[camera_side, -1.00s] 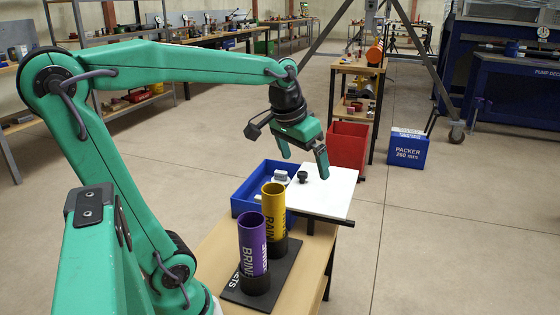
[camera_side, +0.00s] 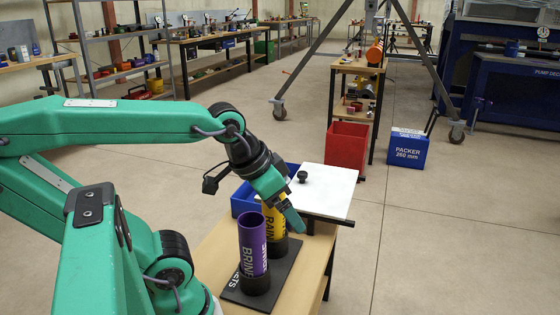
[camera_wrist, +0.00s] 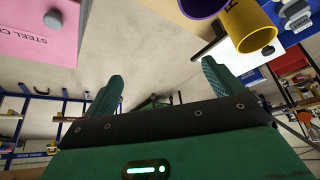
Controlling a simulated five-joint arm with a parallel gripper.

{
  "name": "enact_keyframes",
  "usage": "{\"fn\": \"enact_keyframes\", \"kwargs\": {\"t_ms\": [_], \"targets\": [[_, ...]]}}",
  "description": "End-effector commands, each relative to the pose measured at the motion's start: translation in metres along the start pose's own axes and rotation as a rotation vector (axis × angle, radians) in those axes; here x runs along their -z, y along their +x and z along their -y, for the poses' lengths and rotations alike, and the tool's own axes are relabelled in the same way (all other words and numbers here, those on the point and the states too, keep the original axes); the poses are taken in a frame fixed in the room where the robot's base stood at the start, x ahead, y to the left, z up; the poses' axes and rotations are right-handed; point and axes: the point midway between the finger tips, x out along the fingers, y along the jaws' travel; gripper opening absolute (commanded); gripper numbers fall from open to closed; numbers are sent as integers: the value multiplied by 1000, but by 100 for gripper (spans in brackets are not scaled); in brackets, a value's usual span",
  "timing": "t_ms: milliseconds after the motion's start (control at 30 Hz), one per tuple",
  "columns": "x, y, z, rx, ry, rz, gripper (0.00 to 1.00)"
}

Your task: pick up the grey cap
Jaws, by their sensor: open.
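A grey round cap (camera_wrist: 53,19) sits on a pink surface lettered "STEEL C…", at the upper left of the wrist view. I cannot find it in the side view. A dark round knob-like cap (camera_side: 302,176) stands on the white board, and it also shows in the wrist view (camera_wrist: 268,50). My gripper (camera_side: 291,214) points down and to the right, overlapping the yellow pipe in the side view. In the wrist view its fingers (camera_wrist: 162,72) are spread, with nothing between them.
A purple pipe (camera_side: 252,246) and a yellow pipe (camera_side: 273,228) stand upright on a black base (camera_side: 285,270). The white board (camera_side: 335,190) and blue tray (camera_side: 240,204) lie behind them. A red bin (camera_side: 347,147) stands beyond.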

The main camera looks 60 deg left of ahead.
Motion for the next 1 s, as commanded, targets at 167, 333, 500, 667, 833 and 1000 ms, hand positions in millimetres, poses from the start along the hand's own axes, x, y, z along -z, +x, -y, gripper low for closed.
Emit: {"fn": "enact_keyframes", "kwargs": {"t_ms": [167, 333, 500, 667, 833, 1000], "targets": [[0, 0, 0, 0, -1, 0, 93], [4, -5, 0, 1, -1, -2, 93], [14, -24, 0, 1, -1, -4, 93], [25, -44, 0, 1, -1, -4, 93], [42, -49, 10, 20, -37, 26, 93], [65, -52, 25, 43, -82, 57, 93]]}}
